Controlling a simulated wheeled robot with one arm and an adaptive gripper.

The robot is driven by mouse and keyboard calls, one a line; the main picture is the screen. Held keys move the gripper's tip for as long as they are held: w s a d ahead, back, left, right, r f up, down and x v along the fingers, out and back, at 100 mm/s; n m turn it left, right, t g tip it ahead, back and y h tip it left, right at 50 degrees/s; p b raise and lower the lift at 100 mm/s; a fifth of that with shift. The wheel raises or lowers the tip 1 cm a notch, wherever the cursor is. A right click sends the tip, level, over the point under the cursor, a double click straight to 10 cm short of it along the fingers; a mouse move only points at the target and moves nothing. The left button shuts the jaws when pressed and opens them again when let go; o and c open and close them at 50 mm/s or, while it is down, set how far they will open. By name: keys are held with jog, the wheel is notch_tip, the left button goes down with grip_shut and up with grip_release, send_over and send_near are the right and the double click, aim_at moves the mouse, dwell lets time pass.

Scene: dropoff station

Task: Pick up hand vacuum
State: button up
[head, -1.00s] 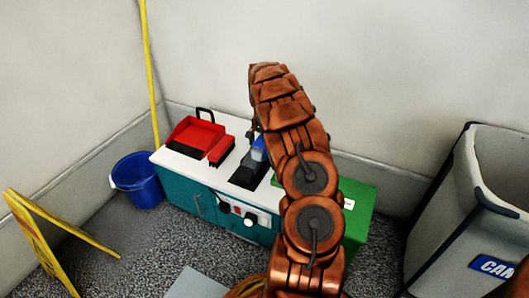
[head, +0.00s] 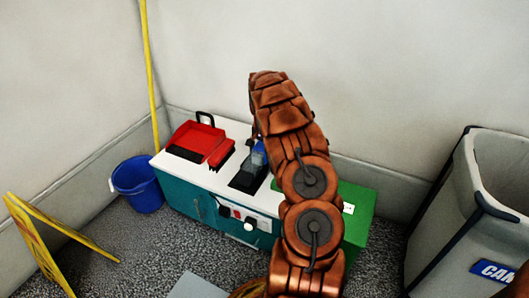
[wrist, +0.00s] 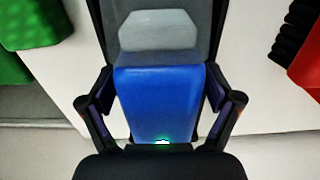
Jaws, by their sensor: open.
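The hand vacuum, with a blue body (wrist: 160,100) and a grey, see-through front part, fills the middle of the wrist view. In the head view the hand vacuum (head: 258,157) is on the white counter top, at a dark base (head: 246,179), partly hidden by my arm. My gripper (wrist: 160,88) is open, with one finger on each side of the blue body. Small gaps seem to show between the fingers and the body. A green light glows on the body near the palm. The gripper is mostly hidden behind my arm in the head view.
A red dustpan-like tray (head: 197,140) lies left of the vacuum on the counter (head: 178,168). A green box (head: 358,205) stands to the right. A blue bucket (head: 137,182), a yellow folding stand (head: 60,235) and a grey bin (head: 450,225) stand around on the floor.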

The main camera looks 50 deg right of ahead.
jog(key=shift+c, duration=0.3)
grip_shut()
dwell(0.7)
